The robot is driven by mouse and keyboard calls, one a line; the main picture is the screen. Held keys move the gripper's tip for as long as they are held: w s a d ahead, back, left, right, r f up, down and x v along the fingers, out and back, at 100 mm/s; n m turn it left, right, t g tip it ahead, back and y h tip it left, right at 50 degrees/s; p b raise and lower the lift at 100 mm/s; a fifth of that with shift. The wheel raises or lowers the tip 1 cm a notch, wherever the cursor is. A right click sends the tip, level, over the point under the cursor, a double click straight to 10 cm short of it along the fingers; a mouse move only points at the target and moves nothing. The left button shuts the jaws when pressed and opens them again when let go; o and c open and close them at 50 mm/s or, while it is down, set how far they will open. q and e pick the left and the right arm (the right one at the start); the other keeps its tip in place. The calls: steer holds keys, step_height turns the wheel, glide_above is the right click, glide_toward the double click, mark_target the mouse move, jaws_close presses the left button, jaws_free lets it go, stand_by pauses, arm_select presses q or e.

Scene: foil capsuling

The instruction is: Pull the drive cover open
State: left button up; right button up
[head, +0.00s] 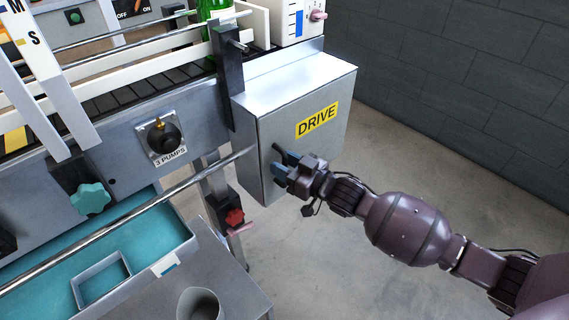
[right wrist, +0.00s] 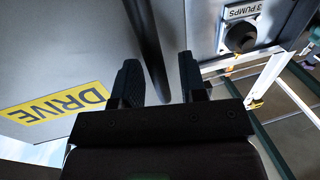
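The drive cover (head: 300,125) is a grey metal box with a yellow DRIVE label (head: 317,120), at the end of the conveyor machine. It looks closed. My right gripper (head: 279,163) is in front of the lower left part of its front face. In the right wrist view the cover (right wrist: 60,60) fills the left side, and my right gripper's dark fingers (right wrist: 160,82) are apart. A dark bar (right wrist: 148,45) shows in line with the gap between them; I cannot tell whether it is touched. My left gripper is not in view.
A 3 PUMPS knob (head: 163,138) is on the machine's side, left of the cover. A long metal rail (head: 150,205) runs across below it. A teal tray (head: 60,255) and a grey table (head: 215,275) are at lower left. The floor right of the cover is clear.

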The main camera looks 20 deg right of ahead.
steer(key=shift+c, duration=0.4)
jaws_close()
